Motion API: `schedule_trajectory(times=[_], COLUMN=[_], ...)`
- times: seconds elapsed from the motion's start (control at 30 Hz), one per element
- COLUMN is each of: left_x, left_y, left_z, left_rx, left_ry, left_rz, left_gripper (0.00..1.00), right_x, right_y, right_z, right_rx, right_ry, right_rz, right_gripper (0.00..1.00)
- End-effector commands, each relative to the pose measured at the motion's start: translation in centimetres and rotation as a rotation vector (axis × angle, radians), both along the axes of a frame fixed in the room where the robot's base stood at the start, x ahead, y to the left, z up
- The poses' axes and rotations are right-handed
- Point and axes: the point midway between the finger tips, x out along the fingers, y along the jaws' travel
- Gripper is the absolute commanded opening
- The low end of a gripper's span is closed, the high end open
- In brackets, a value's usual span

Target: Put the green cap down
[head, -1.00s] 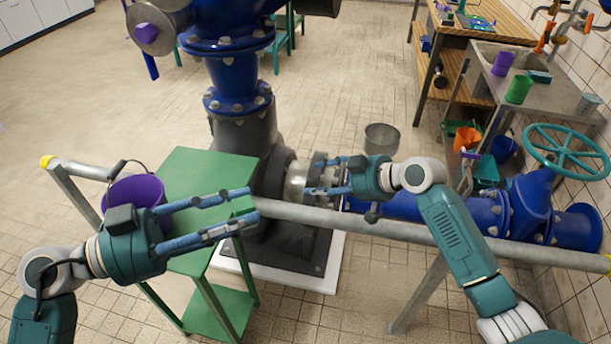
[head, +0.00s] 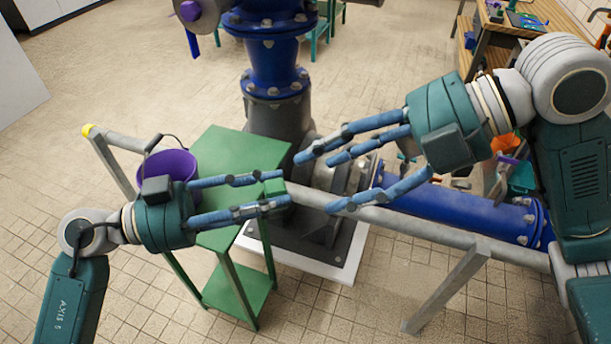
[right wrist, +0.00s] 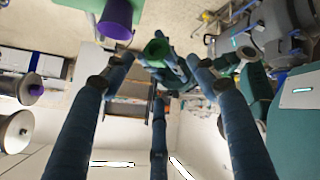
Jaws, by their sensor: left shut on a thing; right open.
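The green cap (head: 273,187) is between the fingertips of my left gripper (head: 283,188), off the right edge of the green stand. My left gripper is shut on it and holds it in the air. Fingers partly hide it in the head view. In the right wrist view the cap (right wrist: 157,48) shows as a round green cup shape in front of my right fingers. My right gripper (head: 318,182) is open and empty, its fingers spread toward the cap from the right.
The green stand (head: 235,150) has a clear top, with a purple bucket (head: 167,165) at its left. A grey rail (head: 400,224) runs in front of the blue pipe (head: 460,208) and pump. A wooden workbench (head: 530,22) stands at the back right.

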Motion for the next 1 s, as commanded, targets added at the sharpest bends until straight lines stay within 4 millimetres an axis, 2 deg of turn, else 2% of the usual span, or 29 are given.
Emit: schedule_trajectory(times=[0.5,0.7,1.0], left_x=[0.0,0.0,0.0], left_y=[0.0,0.0,0.0], left_z=[0.0,0.0,0.0], left_rx=[0.000,0.000,0.000], left_ry=[0.000,0.000,0.000], left_rz=[0.000,0.000,0.000], left_gripper=[0.00,0.00,0.00], right_x=[1.1,1.4,1.4], right_y=[7.1,8.4,8.7], right_z=[-5.5,-6.6,-6.8], right_rx=[0.006,0.006,0.005], right_ry=[0.006,0.004,0.003], right_rz=[-0.001,-0.004,-0.005], right_gripper=[0.58,0.58,0.58])
